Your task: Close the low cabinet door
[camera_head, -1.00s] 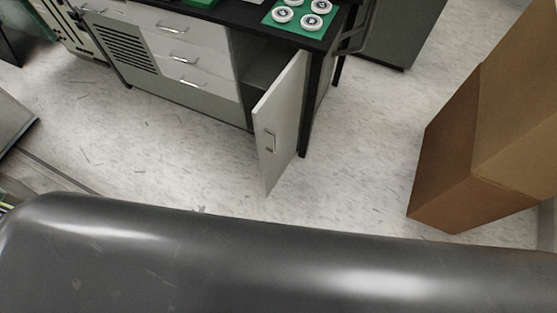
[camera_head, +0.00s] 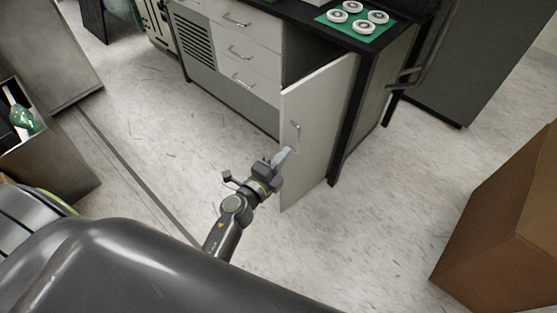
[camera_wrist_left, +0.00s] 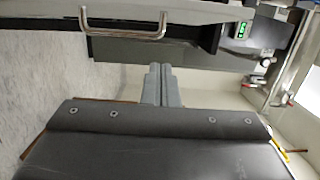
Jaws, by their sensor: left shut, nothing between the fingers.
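The low cabinet door (camera_head: 318,118) is a pale grey panel that stands open, swung out from the right end of the cabinet (camera_head: 232,98). Its metal handle (camera_head: 295,138) is on its outer face. My left gripper (camera_head: 286,155) is shut and empty, in front of the door just below the handle. In the left wrist view the closed fingers (camera_wrist_left: 160,84) point away from the camera, and the handle (camera_wrist_left: 122,36) shows to their upper left. I cannot tell whether the fingertips touch the door. My right gripper is not in view.
A green mat (camera_head: 362,26) with several white round items lies on the cabinet top. A large brown box (camera_head: 500,225) stands at the right. An open box (camera_head: 50,160) holding a green item is at the left. Speckled floor (camera_head: 150,120) is clear left of the door.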

